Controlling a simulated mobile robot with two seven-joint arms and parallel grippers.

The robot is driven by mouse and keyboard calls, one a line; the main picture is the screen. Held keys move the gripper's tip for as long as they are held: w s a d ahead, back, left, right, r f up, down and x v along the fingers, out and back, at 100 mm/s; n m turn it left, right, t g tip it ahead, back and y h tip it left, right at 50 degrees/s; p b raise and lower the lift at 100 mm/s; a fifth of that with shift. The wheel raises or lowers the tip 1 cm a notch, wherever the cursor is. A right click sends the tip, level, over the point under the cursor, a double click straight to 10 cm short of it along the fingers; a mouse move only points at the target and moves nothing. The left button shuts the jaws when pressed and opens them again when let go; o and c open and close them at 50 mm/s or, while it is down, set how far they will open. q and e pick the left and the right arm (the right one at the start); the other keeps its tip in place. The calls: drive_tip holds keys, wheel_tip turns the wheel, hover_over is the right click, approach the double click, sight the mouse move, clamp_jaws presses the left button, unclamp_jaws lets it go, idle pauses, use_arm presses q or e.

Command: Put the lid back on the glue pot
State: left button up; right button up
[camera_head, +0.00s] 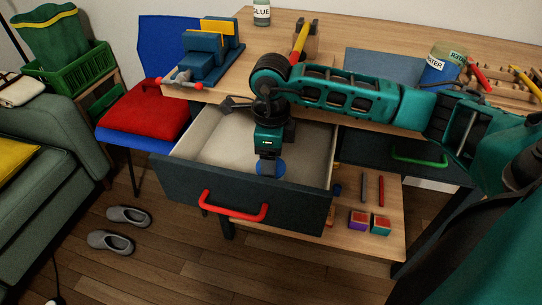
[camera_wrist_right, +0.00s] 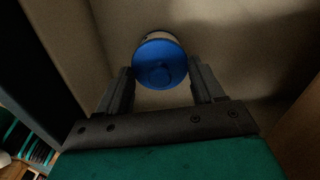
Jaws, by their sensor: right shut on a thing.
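A blue round lid (camera_head: 280,168) is over the inside of the open drawer (camera_head: 205,146), near its front panel. My right gripper (camera_head: 268,170) points down into the drawer and is shut on the lid. My left gripper is not in view.
The drawer's red handle (camera_head: 233,208) faces front. A lower shelf (camera_head: 350,228) holds small boxes. A red-seated chair (camera_head: 147,110) stands left.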

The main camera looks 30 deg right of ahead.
drive_tip(key=o, duration=1.1)
drive_tip(key=shift+o, duration=0.2)
drive_tip(key=shift+r+p, duration=2.55)
drive_tip(key=shift+r, duration=1)
drive_tip(key=shift+c, duration=0.2)
drive_tip(key=c, duration=0.7)
clamp_jaws()
